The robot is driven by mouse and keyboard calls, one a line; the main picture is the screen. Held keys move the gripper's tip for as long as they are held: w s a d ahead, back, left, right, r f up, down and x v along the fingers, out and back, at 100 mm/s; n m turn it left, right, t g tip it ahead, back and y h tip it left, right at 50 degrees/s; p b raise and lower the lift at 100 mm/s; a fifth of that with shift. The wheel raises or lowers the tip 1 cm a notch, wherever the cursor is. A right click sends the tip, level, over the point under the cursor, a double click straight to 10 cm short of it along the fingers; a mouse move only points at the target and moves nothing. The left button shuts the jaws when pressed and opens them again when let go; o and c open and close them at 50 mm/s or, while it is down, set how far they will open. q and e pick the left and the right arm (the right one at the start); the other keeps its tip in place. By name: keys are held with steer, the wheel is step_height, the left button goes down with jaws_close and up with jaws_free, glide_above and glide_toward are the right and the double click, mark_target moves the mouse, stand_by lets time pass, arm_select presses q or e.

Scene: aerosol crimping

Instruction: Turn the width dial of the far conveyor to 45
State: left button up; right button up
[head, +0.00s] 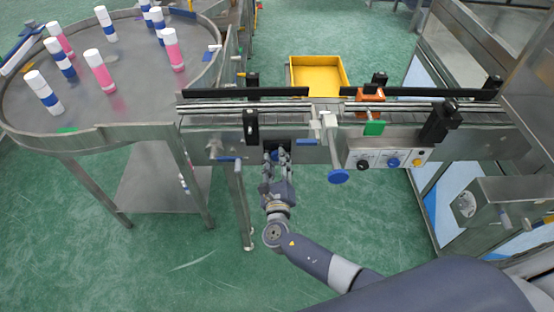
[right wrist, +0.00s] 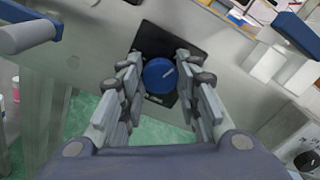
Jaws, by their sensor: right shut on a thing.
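The width dial is a round blue knob with a white pointer line, and it shows in the right wrist view (right wrist: 158,76). It sits on a black plate (right wrist: 178,47) on the conveyor's metal side; the markings are too small to read. My right gripper (head: 276,156) is at the front side of the conveyor (head: 225,143) in the head view. In the right wrist view its fingers stand on both sides of the dial, shut on it. In the head view the fingers mostly hide the dial. My left gripper is not in view.
A round steel table (head: 105,118) with several white, blue and pink cans stands at the left. A blue handwheel (head: 338,176) and a control box (head: 385,158) with knobs are right of my right gripper. A yellow bin (head: 318,72) lies behind the conveyor.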

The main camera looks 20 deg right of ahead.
stand_by(0.4)
steer(key=o, duration=1.1)
steer(key=shift+c, duration=0.2)
steer(key=v, duration=1.2)
